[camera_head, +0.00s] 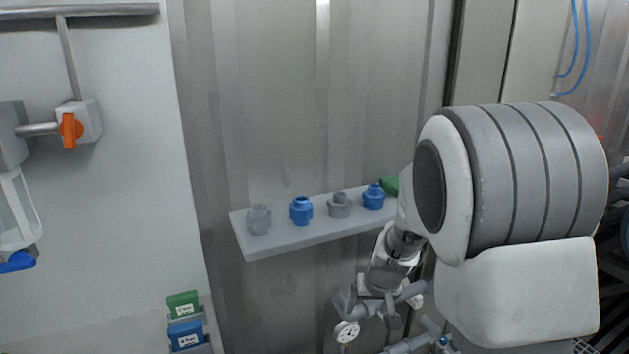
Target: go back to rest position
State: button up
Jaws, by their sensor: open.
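My arm fills the right side of the head view, bent in front of the wall. My gripper (369,308) hangs at the arm's lower left, below the shelf, pointing down. Its fingers are apart, and I see nothing held between them. Grey pipes and a round gauge (346,331) show close around and below the fingers. I cannot tell whether the gripper touches the pipes.
A grey shelf (290,240) on the metal wall carries grey and blue fittings (301,210) and a green piece (390,186), partly hidden by my arm. Green (183,304) and blue boxes (186,335) stand lower left. An orange-handled valve (70,130) is upper left.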

jog(key=s+a+r+y, duration=0.1)
jog(key=s+r, duration=1.2)
jog(key=r, duration=0.1)
jog(key=s+d+r+t+h, duration=0.15)
jog(key=s+r, duration=0.25)
jog(key=s, duration=0.9)
notch_tip(320, 180, up, 23)
jog(key=p, duration=2.3)
jog(key=shift+d+f, duration=0.15)
jog(key=shift+f, duration=0.05)
jog(key=shift+g, duration=0.25)
